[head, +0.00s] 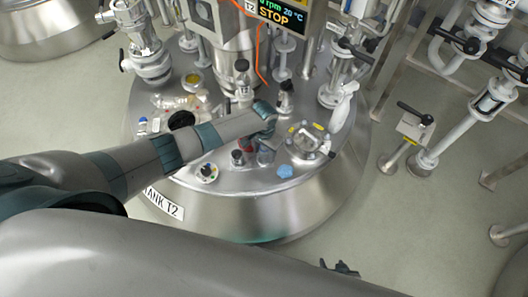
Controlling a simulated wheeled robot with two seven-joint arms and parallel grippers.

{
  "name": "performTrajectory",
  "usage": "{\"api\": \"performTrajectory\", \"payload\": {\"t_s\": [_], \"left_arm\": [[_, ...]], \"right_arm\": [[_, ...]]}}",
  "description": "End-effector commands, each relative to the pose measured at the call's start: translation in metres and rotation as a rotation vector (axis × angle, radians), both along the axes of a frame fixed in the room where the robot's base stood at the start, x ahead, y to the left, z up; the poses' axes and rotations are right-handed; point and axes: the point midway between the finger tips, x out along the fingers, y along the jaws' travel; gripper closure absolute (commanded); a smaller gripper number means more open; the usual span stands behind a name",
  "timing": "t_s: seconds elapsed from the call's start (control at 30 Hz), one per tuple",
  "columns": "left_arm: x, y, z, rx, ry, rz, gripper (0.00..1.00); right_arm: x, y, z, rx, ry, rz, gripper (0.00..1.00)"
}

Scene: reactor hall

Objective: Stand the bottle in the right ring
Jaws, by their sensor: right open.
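My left arm reaches in from the left over the top of the steel tank (300,205). My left gripper (264,146) points down at the tank top; its fingers are mostly hidden by the wrist, and a small red patch shows beside it. I cannot tell whether it holds anything. A small dark-topped container (237,157) stands just left of it. A dark bottle-like item (285,98) stands behind it. I cannot clearly make out the rings or which item is the task's bottle. My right gripper (341,268) is open, low in the picture, in front of the tank and away from its top.
A glass port (308,142), a blue crumpled item (285,171) and a round dial piece (207,172) surround the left gripper. A display (283,14) reading STOP and pipes rise behind.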

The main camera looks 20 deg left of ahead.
Motion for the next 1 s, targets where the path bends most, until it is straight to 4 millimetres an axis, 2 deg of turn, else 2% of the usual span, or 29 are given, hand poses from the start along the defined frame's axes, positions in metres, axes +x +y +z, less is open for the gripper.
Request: {"api": "performTrajectory", "payload": {"t_s": [0.17,0.37,0.57,0.8,1.0], "left_arm": [[0.0,0.0,0.001,0.0,0.0,0.0,0.51],[0.001,-0.001,0.012,-0.002,-0.002,-0.001,0.51],[0.001,0.0,0.039,-0.002,-0.002,0.0,0.51],[0.001,0.0,0.082,-0.001,-0.003,-0.001,0.51],[0.001,0.0,0.11,-0.002,-0.002,0.0,0.51]], "right_arm": [[-0.001,0.0,0.0,0.0,0.001,0.0,0.52],[-0.004,0.001,-0.001,0.001,-0.003,0.004,0.52],[-0.003,0.004,0.002,0.007,-0.023,0.01,0.52],[0.003,0.009,0.005,0.014,-0.048,0.012,0.52],[0.004,0.01,0.005,0.018,-0.057,0.012,0.52]]}}
